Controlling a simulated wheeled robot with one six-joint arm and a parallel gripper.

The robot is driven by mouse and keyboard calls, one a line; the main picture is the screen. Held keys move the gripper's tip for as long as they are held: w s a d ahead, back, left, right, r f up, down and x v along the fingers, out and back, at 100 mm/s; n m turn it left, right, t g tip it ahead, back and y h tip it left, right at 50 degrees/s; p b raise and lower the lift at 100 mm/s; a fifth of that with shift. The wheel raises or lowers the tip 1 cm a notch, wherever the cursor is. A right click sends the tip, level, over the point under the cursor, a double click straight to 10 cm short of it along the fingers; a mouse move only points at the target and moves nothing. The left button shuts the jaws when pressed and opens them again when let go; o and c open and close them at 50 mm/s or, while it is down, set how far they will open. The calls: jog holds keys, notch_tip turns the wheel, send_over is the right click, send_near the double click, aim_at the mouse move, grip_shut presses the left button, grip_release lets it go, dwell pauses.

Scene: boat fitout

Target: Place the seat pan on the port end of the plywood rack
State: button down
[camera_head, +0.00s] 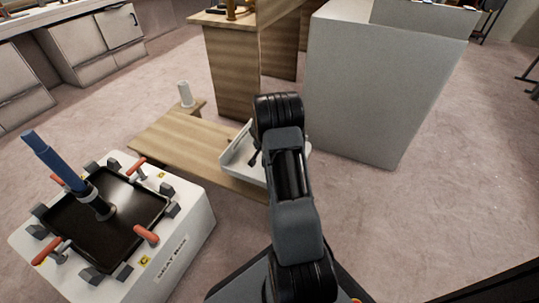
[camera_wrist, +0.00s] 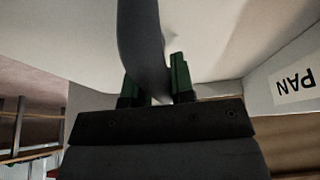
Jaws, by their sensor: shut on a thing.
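The seat pan is a pale, shallow tray (camera_head: 236,163) in the head view, partly hidden behind my arm. It appears over the right end of the low plywood rack (camera_head: 178,142); I cannot tell whether it touches the wood. In the wrist view its pale underside or wall (camera_wrist: 225,30) fills the upper part, with a "PAN" label (camera_wrist: 295,86) at right. My gripper (camera_wrist: 153,76) has green-lined fingers closed on a curved dark grey handle (camera_wrist: 141,35) of the pan. The fingertips are mostly hidden in the head view.
A white seat box (camera_head: 178,252) with red-handled clamps, a black panel and a blue lever (camera_head: 55,157) stands at lower left. A white cylinder (camera_head: 185,94) stands on a small wooden block behind the rack. A large grey cabinet (camera_head: 365,90) is at right. Open carpet lies at far right.

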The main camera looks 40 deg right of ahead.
jog(key=shift+w+f, duration=0.1)
jog(key=shift+f, duration=0.15)
jog(key=c, duration=1)
grip_release()
jog(key=shift+o, duration=0.2)
jog(key=p+v, duration=0.4)
jog(key=v, duration=0.7)
jog(key=shift+a+r, duration=0.1)
jog(key=shift+r, duration=0.1)
jog(key=s+a+r+n+y, duration=0.1)
jog(key=s+a+r+n, duration=0.3)
jog(key=s+a+r, duration=0.4)
jog(key=s+a+r+n+y, duration=0.1)
jog(key=s+a+r+n, duration=0.4)
jog(key=a, duration=0.5)
jog(key=s+a+r+n+y, duration=0.1)
jog(key=s+a+r+n, duration=0.1)
jog(key=s+a, duration=0.4)
jog(key=shift+s+a+r+n+t+y, duration=0.3)
jog(key=shift+s+r+n+y, duration=0.1)
jog(key=shift+s+n, duration=0.35)
